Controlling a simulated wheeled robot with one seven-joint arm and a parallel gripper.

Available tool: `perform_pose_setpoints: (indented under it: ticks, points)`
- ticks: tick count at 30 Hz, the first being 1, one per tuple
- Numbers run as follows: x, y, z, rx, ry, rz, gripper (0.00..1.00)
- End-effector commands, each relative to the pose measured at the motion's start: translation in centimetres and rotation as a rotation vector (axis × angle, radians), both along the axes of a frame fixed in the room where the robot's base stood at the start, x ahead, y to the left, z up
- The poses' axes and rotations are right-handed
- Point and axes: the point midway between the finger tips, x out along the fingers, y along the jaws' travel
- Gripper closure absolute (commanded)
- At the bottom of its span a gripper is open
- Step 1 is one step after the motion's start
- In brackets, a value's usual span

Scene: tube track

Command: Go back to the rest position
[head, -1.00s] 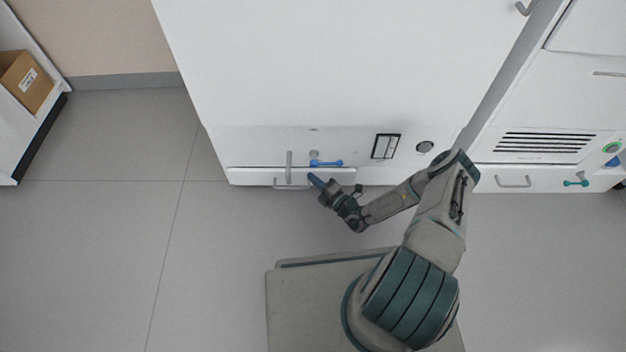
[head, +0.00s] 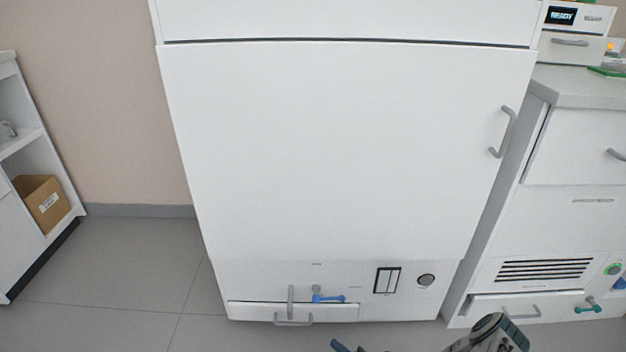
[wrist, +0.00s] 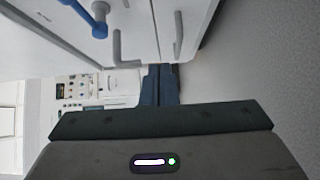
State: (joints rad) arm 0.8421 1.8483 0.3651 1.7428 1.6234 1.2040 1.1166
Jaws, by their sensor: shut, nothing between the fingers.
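My gripper shows in the wrist view as two dark blue fingers (wrist: 160,86) that lie together, with nothing between them. In the head view only a blue tip of my gripper (head: 339,346) shows at the bottom edge. It is in front of the white cabinet (head: 340,150), below its low drawer (head: 250,311), apart from it as far as I can see. Most of my arm is below the head picture.
The low drawer has a grey handle (head: 293,322), with a blue lever (head: 328,298) above it. The lever also shows close by in the wrist view (wrist: 84,14). A counter unit (head: 560,220) stands at right, a shelf with a cardboard box (head: 43,203) at left. Floor (head: 110,275) at left is clear.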

Motion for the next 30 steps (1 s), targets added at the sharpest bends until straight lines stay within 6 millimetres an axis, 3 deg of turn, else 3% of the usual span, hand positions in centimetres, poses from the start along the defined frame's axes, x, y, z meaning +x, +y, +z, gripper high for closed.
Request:
perform_pose_setpoints:
  ticks: [5, 17, 30]
  points:
    - [0.5, -0.2, 3.5, -0.067, -0.064, 0.073, 1.00]
    - [0.5, -0.1, 20.7, -0.435, -0.462, 0.517, 1.00]
    - [-2.3, 0.3, 38.6, -0.798, -0.944, 1.007, 1.00]
